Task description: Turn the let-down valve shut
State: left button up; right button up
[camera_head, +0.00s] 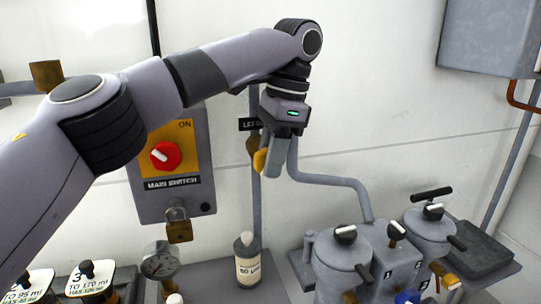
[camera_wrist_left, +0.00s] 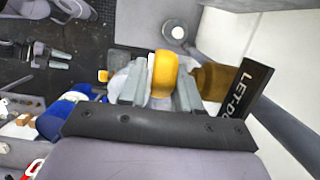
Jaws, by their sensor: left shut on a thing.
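The let-down valve has a yellow handle (camera_wrist_left: 164,75) and a brown, brass-like body (camera_wrist_left: 211,82), seen in the left wrist view. In the head view the handle (camera_head: 260,160) and the body (camera_head: 253,145) show beside the grey pipe.
A main switch panel (camera_head: 150,190) with a red knob and a padlock (camera_head: 178,226) is on the wall to the left. A bottle (camera_head: 247,265), a gauge (camera_head: 160,262) and grey lidded vessels (camera_head: 342,262) stand below. A grey box (camera_head: 487,45) hangs at upper right.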

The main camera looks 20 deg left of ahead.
dwell(0.5)
pick_arm(q)
jog(key=o, duration=1)
jog(key=shift+c, duration=0.2)
jog(key=shift+r, duration=0.15)
